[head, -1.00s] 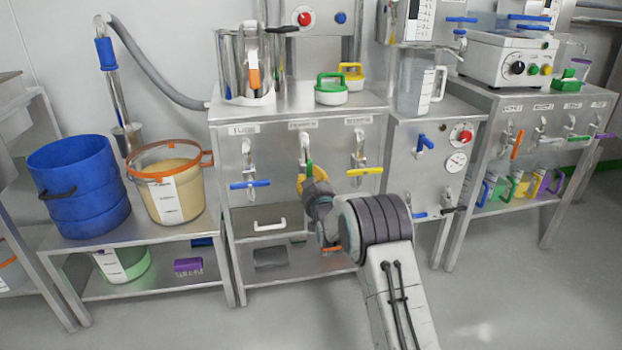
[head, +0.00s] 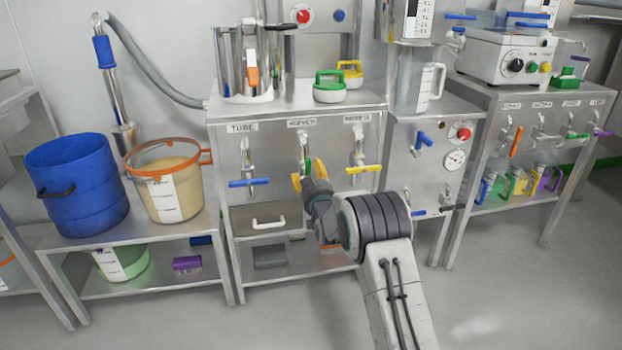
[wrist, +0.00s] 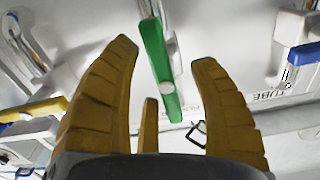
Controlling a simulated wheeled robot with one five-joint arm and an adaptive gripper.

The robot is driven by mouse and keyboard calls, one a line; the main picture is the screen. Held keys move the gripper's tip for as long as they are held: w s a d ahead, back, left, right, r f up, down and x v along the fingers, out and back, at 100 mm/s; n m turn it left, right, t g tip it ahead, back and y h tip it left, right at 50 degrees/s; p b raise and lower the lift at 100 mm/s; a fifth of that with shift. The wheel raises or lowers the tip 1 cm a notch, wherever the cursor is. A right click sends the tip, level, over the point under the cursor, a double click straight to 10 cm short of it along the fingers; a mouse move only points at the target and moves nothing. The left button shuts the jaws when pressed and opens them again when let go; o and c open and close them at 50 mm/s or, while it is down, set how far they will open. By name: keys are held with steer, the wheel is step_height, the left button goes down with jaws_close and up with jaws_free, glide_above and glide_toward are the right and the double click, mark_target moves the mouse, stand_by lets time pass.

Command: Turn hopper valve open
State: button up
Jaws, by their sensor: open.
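The middle valve on the steel cabinet has a green lever handle (wrist: 162,70), clear in the wrist view. The label above this valve is too blurred to read surely. The handle runs roughly along its pipe, slightly tilted in the wrist view. My gripper (wrist: 165,58) is open, with yellow fingers on either side of the handle and visible gaps to it. In the head view my gripper (head: 309,178) is in front of the middle valve and mostly hides the handle. I cannot tell whether any finger touches it.
A blue valve handle (head: 248,182) under the TUBE label is to the left, and a yellow valve handle (head: 361,169) is to the right. Both lie crosswise. The floor in front is clear.

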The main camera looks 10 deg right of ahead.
steer(key=shift+s, duration=0.1)
steer(key=s, duration=1.1)
steer(key=shift+s, duration=0.4)
steer(key=s+r+g+p, duration=0.3)
steer(key=s+r+p, duration=0.3)
steer(key=r+p, duration=0.45)
steer(key=s+r+g+p, duration=0.3)
steer(key=s+r+p, duration=0.2)
steer(key=r+p, duration=0.55)
steer(key=s+r+g+p, duration=0.4)
steer(key=s+r+p, duration=0.6)
steer(key=s, duration=0.5)
steer(key=s+r+g+p, duration=0.4)
steer(key=s+r+p, duration=0.7)
steer(key=s, duration=0.5)
steer(key=shift+a+r+g, duration=0.25)
steer(key=shift+r+g, duration=0.05)
steer(key=shift+r, duration=0.05)
